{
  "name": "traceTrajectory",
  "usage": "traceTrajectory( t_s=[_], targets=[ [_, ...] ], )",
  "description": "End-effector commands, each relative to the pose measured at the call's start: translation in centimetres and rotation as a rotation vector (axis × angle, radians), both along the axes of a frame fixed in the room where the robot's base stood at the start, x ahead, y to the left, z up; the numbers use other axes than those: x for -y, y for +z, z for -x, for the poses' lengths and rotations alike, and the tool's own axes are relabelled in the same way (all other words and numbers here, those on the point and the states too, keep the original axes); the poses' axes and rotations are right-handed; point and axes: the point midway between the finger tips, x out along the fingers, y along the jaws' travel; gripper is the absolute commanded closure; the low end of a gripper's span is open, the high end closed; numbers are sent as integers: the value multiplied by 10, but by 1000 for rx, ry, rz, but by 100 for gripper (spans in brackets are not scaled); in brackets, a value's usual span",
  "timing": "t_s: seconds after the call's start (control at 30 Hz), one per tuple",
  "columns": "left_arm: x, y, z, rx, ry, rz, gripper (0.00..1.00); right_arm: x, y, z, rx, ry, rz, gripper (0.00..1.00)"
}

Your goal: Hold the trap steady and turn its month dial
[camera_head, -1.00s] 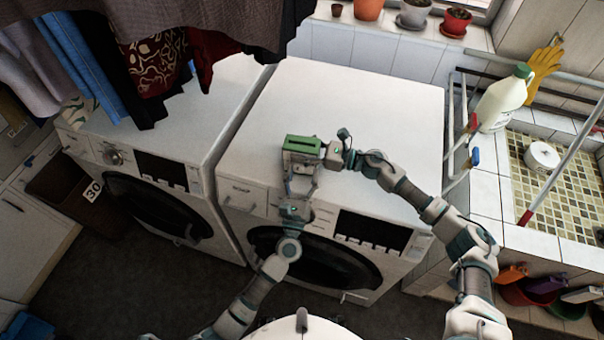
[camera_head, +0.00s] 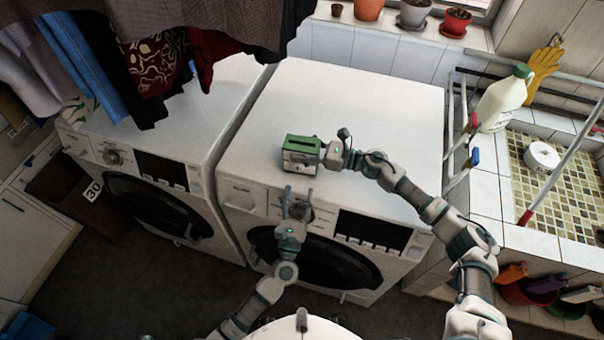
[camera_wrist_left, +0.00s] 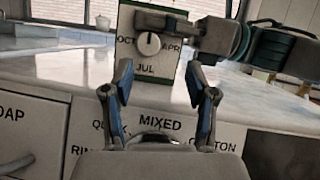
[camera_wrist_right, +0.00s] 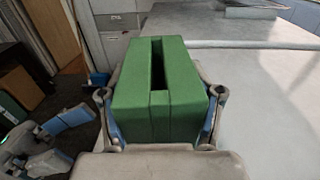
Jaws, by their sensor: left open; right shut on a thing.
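The trap (camera_head: 300,153) is a small box with a green slotted top, standing on the front of the right-hand washing machine's top. In the left wrist view its pale front face (camera_wrist_left: 145,90) shows a round dial (camera_wrist_left: 149,43) with OCT, APR and JUL around it. The top month is covered by my right gripper's arm. My right gripper (camera_head: 326,157) is shut on the trap from its right side; its fingers flank the green top (camera_wrist_right: 160,115) in the right wrist view. My left gripper (camera_head: 298,200) is open and empty, in front of and below the trap, apart from the dial.
The right-hand washing machine (camera_head: 350,105) has clear white top around the trap. Clothes (camera_head: 170,45) hang over the left-hand machine. A tiled sink (camera_head: 560,195) with a white bottle (camera_head: 503,98) is at the right. Flowerpots (camera_head: 414,12) line the back sill.

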Motion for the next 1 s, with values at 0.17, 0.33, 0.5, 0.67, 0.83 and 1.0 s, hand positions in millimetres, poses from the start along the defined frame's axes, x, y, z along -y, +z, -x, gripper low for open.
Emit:
traceTrajectory(
  t_s=[0.17,0.33,0.5,0.67,0.83,1.0],
  targets=[
    [-3,-6,13,-2,1,0,43,1,-2,-1,-2,-3,4,77],
    [-6,-11,25,-1,1,0,43,1,-2,-1,-2,-3,4,77],
    [-8,-16,36,-1,0,-1,43,1,-2,-1,-1,-3,3,77],
    [-10,-21,48,-1,0,0,43,1,-2,-1,-1,-3,3,77],
    [-13,-26,59,-2,1,-1,43,1,-2,-1,-1,-3,3,77],
    [-15,-30,70,0,1,-1,43,1,-2,-1,-1,-3,3,77]
  ],
)
